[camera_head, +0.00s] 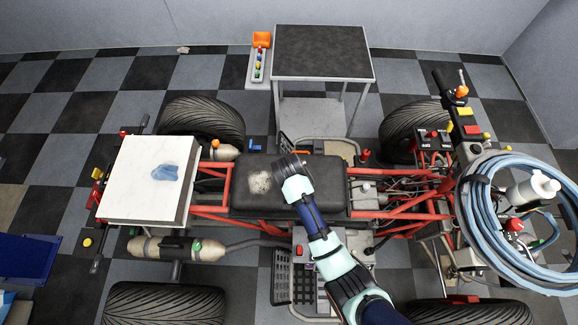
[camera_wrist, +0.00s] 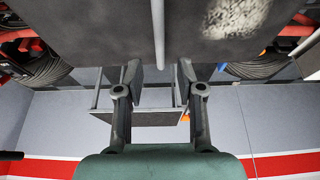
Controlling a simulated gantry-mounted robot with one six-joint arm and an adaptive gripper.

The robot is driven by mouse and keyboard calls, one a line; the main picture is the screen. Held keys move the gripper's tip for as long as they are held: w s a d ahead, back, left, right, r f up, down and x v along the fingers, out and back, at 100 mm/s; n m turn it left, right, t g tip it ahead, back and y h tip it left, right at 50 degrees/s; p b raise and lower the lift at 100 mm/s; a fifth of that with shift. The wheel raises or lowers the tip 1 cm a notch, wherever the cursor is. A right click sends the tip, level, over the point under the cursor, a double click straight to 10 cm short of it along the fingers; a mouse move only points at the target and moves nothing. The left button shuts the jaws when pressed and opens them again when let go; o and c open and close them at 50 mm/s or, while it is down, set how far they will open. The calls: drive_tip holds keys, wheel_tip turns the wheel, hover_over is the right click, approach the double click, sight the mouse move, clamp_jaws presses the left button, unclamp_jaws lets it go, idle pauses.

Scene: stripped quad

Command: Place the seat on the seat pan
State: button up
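The seat (camera_head: 315,185) is a long black pad with a pale worn patch (camera_head: 261,182). It appears to lie across the middle of the red quad frame; whether it touches what is under it I cannot tell. The seat pan cannot be made out. My gripper (camera_head: 287,164) is over the seat's far edge, right of the patch. In the wrist view the dark seat surface (camera_wrist: 95,25) fills the top, with a thin pale strip (camera_wrist: 158,35) down it. My gripper's fingers (camera_wrist: 161,72) stand apart on either side of the strip's end, with nothing seen clasped between them.
A dark-topped table (camera_head: 322,52) stands behind the quad. A white box (camera_head: 140,200) with a blue cloth (camera_head: 165,173) is at the left end. A blue hose coil (camera_head: 470,215) and white bottle (camera_head: 535,188) are at right. Tyres (camera_head: 205,120) surround the frame.

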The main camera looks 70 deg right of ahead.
drive_tip(key=v, duration=0.3)
drive_tip(key=shift+s+a+r, duration=0.1)
drive_tip(key=shift+r, duration=0.15)
drive_tip(key=w+a+r+n+t, duration=0.5)
drive_tip(key=w+a+r, duration=0.5)
drive_tip(key=a, duration=0.1)
drive_tip(key=a+r+n+t+y, duration=0.2)
drive_tip(key=a+r, duration=0.6)
drive_tip(key=a, duration=0.4)
drive_tip(key=a+r+n+t+y, duration=0.2)
drive_tip(key=a+r+n+t, duration=0.2)
drive_tip(key=a+r+n, duration=0.3)
drive_tip(key=w+a+r, duration=0.1)
drive_tip(key=a+r, duration=0.1)
drive_tip(key=a, duration=0.3)
drive_tip(key=shift+r, duration=0.15)
